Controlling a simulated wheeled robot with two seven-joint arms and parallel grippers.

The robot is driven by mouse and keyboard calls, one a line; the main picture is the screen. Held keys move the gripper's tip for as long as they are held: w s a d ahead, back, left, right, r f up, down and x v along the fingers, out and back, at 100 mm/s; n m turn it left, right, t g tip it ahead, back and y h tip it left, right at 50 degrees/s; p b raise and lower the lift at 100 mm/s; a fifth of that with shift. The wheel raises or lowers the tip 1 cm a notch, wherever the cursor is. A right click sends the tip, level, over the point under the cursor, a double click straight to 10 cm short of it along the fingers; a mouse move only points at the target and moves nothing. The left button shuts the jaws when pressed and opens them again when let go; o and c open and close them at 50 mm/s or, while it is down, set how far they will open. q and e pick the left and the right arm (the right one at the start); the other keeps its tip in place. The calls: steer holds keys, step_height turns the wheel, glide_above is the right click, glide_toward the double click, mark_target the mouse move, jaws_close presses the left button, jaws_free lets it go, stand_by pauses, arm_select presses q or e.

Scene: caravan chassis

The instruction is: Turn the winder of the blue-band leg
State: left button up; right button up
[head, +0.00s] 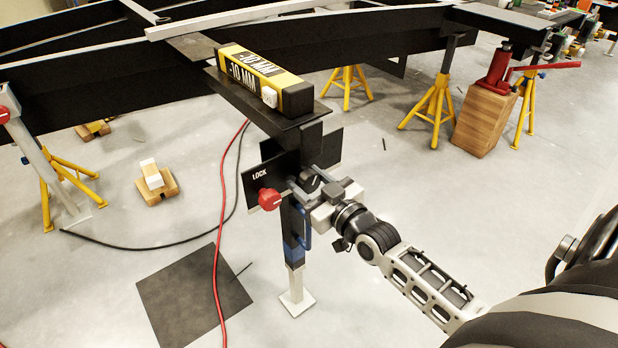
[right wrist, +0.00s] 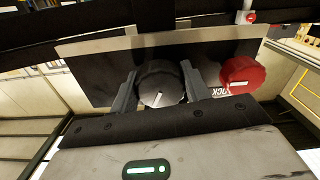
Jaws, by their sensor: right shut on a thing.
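The blue-band leg (head: 296,276) stands upright near the middle of the head view, with a blue band (head: 293,247) partway down and a pale foot on the floor. Its winder, a round black knob (head: 311,179) with a white pointer line, also shows in the right wrist view (right wrist: 160,88). My right gripper (head: 314,185) is shut on the winder, one finger on each side of it, in the right wrist view (right wrist: 159,86). The red lock knob (head: 270,199) sits left of the winder on a black plate marked LOCK. My left gripper is out of view.
A yellow and black display box (head: 262,70) reading -10 MM sits above the leg. A red cable (head: 219,210) and a black cable run left of it, past a dark floor mat (head: 185,292). Yellow stands (head: 437,105) and a wooden block (head: 484,120) stand behind.

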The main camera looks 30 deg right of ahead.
steer(key=shift+r+m+p, duration=0.15)
steer(key=shift+m+p, duration=0.35)
steer(key=shift+m, duration=0.3)
steer(key=shift+m+p, duration=0.55)
steer(key=shift+m, duration=1.15)
steer(key=shift+m+p, duration=0.45)
steer(key=shift+m, duration=0.15)
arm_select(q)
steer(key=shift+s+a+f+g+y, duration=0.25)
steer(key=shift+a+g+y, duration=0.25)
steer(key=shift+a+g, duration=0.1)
arm_select(e)
steer(key=o, duration=1)
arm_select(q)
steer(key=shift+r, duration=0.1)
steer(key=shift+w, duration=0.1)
